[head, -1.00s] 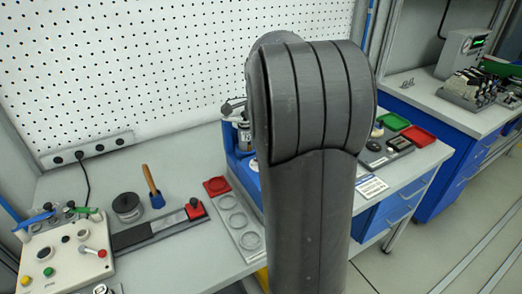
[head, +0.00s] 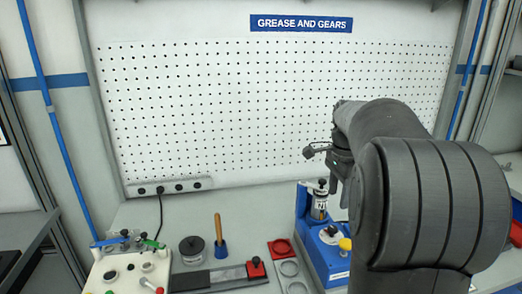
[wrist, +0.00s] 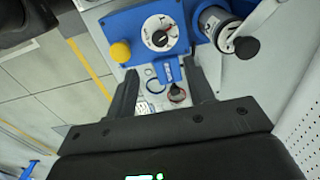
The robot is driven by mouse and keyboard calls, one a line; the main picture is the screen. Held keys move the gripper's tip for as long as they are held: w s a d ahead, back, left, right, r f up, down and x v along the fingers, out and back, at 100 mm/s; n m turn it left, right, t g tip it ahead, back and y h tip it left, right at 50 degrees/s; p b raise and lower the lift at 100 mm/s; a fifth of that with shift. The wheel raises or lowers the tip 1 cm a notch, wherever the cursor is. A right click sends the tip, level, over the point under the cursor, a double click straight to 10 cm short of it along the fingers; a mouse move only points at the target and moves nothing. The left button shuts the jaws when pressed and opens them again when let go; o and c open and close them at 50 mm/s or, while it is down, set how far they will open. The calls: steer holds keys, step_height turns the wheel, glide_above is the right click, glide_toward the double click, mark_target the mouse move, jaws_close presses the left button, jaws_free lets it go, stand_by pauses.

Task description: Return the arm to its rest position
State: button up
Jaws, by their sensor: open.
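My arm (head: 425,210) fills the right of the head view, bent, with its far end over the blue machine (head: 302,232). My gripper (wrist: 165,88) is open in the wrist view, with nothing held between its two dark fingers. Past the fingertips lie the blue machine's dial (wrist: 159,33), its yellow knob (wrist: 121,52) and a metal cylinder with a black ball knob (wrist: 218,24). A small blue part and a dark ring show between the fingers, apparently below them. In the head view the fingers are mostly hidden by the arm.
A control box (head: 128,272) stands at the bench's left. The pegboard (head: 270,120) rises behind.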

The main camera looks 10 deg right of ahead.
steer(key=s+a+f+n+t, duration=0.3)
steer(key=s+a+n+t, duration=0.2)
steer(key=s+a+n, duration=1.3)
steer(key=shift+s+t, duration=0.3)
steer(key=shift+s, duration=1.8)
